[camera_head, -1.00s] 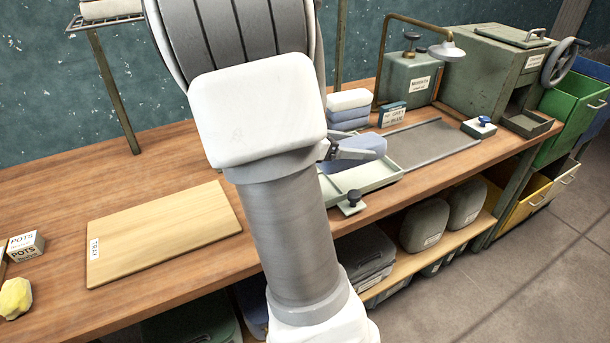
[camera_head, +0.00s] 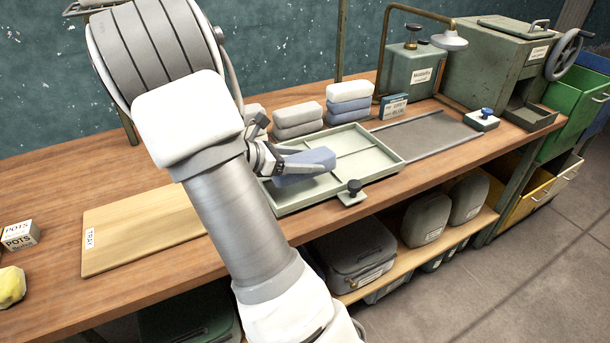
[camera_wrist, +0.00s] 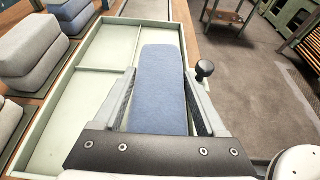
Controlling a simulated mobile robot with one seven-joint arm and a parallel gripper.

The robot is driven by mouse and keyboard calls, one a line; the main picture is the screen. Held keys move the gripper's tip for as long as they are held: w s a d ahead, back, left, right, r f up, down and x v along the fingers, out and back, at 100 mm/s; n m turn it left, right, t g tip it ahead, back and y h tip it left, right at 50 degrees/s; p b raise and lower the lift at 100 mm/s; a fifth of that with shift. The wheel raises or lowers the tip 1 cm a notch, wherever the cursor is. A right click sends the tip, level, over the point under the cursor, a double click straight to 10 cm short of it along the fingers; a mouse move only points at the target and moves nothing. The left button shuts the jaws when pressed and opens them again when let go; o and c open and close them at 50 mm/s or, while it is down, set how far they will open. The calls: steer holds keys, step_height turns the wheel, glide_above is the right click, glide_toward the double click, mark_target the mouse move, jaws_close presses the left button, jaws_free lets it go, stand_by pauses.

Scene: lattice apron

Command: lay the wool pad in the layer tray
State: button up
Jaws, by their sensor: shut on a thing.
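The wool pad (camera_head: 305,166) is a blue-grey soft block. My gripper (camera_head: 283,162) is shut on it, with one finger along each long side in the wrist view (camera_wrist: 160,90). The layer tray (camera_head: 362,160) is shallow and pale green, with low rims and thin dividers. The pad is over the tray's left part in the head view. In the wrist view it covers the tray's right side, beside the long divider, and the compartments to its left are empty. I cannot tell whether the pad touches the tray floor; its underside is hidden.
Stacked grey pads (camera_head: 298,120) and a white-over-blue stack (camera_head: 349,97) stand behind the tray. A dark-knobbed block (camera_head: 353,192) sits at its front rim. A grey railed plate (camera_head: 425,133) lies to its right, a wooden board (camera_head: 140,235) to its left.

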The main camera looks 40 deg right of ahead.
steer(key=shift+f+b, duration=0.6)
steer(key=shift+f, duration=1.45)
steer(key=o, duration=1.3)
steer(key=shift+f, duration=0.15)
steer(key=shift+w+a+r, duration=0.15)
steer(key=shift+a+r, duration=0.15)
steer(key=shift+r, duration=0.05)
steer(key=p+v, duration=0.3)
steer(key=v, duration=0.8)
steer(key=s+a+r+m+t+y, duration=0.3)
steer(key=s+a+r+m+y, duration=0.1)
steer(key=a, duration=0.3)
steer(key=s+a+r+m+t+y, duration=0.3)
steer(key=s+a+m+y, duration=0.1)
steer(key=s+a+m, duration=0.1)
steer(key=s+a+r+m+t+y, duration=0.3)
steer(key=s+a+r+m+y, duration=0.1)
steer(key=a, duration=0.4)
steer(key=shift+s+a+r+m+t+y, duration=0.2)
steer(key=shift+s+m, duration=0.15)
steer(key=shift+s, duration=0.25)
steer(key=shift+s+a+r+m+t+y, duration=0.2)
steer(key=shift+s+m, duration=0.15)
steer(key=shift+s, duration=0.3)
